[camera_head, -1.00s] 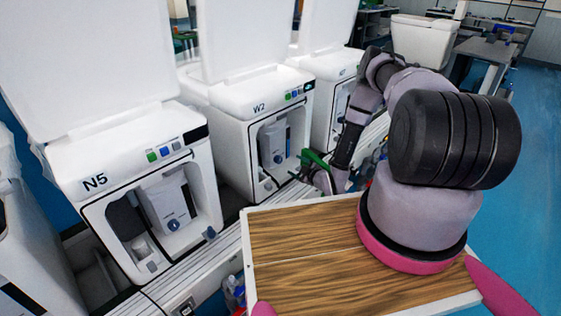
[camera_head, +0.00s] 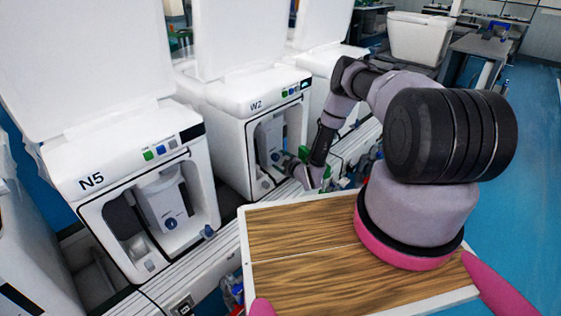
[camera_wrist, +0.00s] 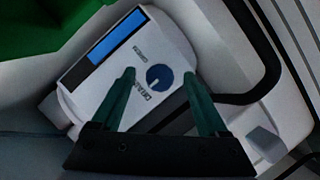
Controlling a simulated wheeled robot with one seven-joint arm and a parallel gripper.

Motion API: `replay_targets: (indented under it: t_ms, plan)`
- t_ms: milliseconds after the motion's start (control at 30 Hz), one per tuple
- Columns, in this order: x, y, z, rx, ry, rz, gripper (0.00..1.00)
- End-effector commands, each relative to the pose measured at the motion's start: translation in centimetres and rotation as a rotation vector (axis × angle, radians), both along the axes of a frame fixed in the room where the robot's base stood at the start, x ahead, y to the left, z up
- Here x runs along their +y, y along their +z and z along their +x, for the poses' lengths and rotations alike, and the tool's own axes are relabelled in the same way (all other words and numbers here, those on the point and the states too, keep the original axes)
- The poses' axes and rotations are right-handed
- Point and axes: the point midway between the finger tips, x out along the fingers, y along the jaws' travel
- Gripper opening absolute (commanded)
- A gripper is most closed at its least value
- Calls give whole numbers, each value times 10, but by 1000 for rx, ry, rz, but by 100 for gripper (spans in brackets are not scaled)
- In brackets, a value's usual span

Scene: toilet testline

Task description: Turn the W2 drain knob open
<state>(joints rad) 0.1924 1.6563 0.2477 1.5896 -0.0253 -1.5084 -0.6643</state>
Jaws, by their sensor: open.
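The W2 machine (camera_head: 232,135) stands in the middle of the row, its lid up and its front recess open. In the wrist view, a pale unit (camera_wrist: 135,60) inside has a blue display strip and a round dark-blue knob (camera_wrist: 160,77) with a pointer line and small printing beside it. My gripper (camera_wrist: 159,77) is open, its two green fingertips on either side of the knob. I cannot tell whether they touch it. In the head view my gripper (camera_head: 283,158) reaches into the W2 recess and partly hides the knob area.
The N5 machine (camera_head: 135,185) stands to the left, with its own blue knob (camera_head: 171,223). Another white machine (camera_head: 335,75) stands behind W2.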

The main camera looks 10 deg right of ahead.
Motion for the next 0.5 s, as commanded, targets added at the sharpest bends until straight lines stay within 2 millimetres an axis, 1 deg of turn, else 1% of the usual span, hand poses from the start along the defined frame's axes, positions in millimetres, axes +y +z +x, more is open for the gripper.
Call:
replay_targets:
  t_ms: [167,200,267,300,400,500]
  plan:
    - [0,0,0,0,0,0,77]
    - [0,0,0,0,0,0,73]
    - [0,0,0,0,0,0,50]
    - [0,0,0,0,0,0,35]
    - [0,0,0,0,0,0,0]
    - [0,0,0,0,0,1,0]
